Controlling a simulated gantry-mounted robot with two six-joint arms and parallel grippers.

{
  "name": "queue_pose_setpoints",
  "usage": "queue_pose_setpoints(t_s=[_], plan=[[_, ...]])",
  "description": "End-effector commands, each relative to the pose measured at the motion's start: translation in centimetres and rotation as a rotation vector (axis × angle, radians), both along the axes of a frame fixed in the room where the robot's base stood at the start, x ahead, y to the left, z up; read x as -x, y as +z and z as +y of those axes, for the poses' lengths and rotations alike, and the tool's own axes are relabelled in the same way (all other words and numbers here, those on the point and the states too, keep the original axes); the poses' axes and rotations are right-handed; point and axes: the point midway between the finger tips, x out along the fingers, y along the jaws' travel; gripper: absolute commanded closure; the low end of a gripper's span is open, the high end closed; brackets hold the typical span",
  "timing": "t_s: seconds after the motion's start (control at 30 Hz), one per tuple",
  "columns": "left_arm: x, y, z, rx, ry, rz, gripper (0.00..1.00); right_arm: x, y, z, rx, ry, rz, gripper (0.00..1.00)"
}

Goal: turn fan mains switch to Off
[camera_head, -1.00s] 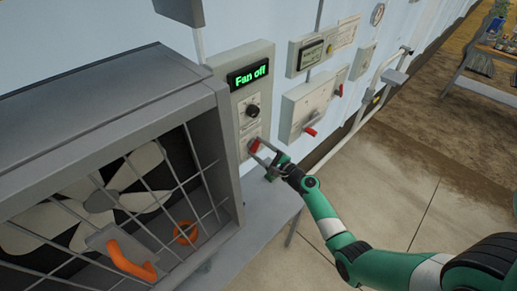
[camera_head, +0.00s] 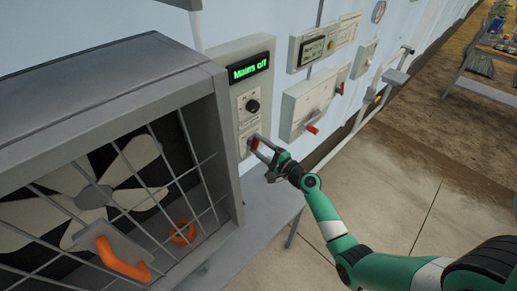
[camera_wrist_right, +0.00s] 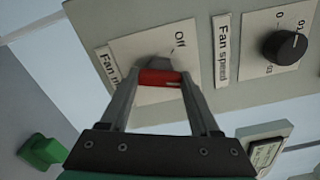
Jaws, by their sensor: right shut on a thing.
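The fan mains switch (camera_wrist_right: 160,77) has a red handle and sits low on the grey control panel (camera_head: 217,60). In the right wrist view its plate (camera_wrist_right: 118,50) reads "Off" and a partly hidden "Fan m..." label. My right gripper (camera_head: 256,146) is shut on the red handle; in the right wrist view its fingers (camera_wrist_right: 158,84) lie on either side of it. The panel's display (camera_head: 248,69) reads "Mains off" in green. My left gripper is not in view.
A black fan speed knob (camera_head: 252,106) sits above the switch. The caged fan box (camera_head: 120,85) with an orange handle (camera_head: 122,262) stands close on the left. A grey box with a red lever (camera_head: 312,129) is on the wall to the right.

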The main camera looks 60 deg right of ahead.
Motion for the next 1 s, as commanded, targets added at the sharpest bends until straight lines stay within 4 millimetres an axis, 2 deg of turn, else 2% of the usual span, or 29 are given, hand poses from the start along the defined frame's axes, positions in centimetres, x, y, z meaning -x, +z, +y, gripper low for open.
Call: queue_pose_setpoints(t_s=[0.03,1.0], plan=[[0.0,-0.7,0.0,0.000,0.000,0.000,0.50,0.0,-0.3,0.0,0.043,-0.001,0.014,0.93],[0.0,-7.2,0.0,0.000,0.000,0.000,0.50,0.0,-0.3,0.0,0.880,-0.001,0.316,0.93]])
